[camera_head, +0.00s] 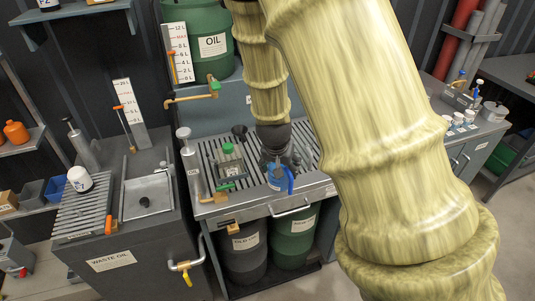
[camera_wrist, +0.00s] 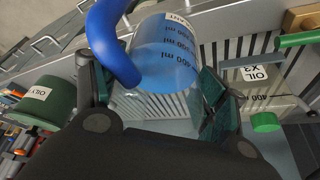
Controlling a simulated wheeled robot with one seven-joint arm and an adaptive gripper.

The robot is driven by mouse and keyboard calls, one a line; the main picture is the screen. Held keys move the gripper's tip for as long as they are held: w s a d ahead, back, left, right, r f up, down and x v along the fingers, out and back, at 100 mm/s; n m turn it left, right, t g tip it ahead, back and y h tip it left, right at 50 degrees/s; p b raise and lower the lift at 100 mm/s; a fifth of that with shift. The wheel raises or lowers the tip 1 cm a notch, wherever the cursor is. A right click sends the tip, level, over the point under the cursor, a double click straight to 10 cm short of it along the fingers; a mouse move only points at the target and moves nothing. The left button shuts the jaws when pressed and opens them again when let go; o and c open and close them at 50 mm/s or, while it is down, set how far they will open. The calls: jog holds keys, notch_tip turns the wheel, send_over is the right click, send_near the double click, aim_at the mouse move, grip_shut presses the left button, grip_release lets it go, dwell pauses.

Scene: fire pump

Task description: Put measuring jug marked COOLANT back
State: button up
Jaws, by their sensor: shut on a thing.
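The measuring jug (camera_wrist: 165,58) is clear with a blue tint, a blue handle and millilitre marks. Its label shows only partly, ending in "ANT". My gripper (camera_wrist: 152,98) is shut on the jug, with a dark green finger pad on either side of it. In the head view the jug (camera_head: 275,180) is at the front of the slatted metal bench tray (camera_head: 212,160), beneath my gripper (camera_head: 279,165). I cannot tell whether the jug touches the slats. My arm hides the right part of the bench.
A clear container with a green cap (camera_head: 228,149), labelled OIL, stands left of the jug. An OIL drum (camera_head: 208,40) with a tap is behind. Two drums (camera_head: 296,236) stand below. A waste oil station (camera_head: 110,262) is at left. Small cups (camera_head: 458,121) stand on the right bench.

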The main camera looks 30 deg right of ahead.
jog(key=shift+w+d+f+p, duration=0.55)
jog(key=shift+w+f+p, duration=0.3)
jog(key=shift+w, duration=0.95)
jog(key=shift+w+d+f+p, duration=0.6)
jog(key=shift+w+p, duration=0.4)
jog(key=shift+w, duration=0.8)
jog(key=shift+w+d+f+p, duration=0.45)
jog(key=shift+w+f+p, duration=0.45)
jog(key=shift+w, duration=0.9)
jog(key=o, duration=1.5)
jog(key=shift+r, duration=0.1)
jog(key=shift+b+v, duration=1.6)
jog(key=shift+v, duration=4.4)
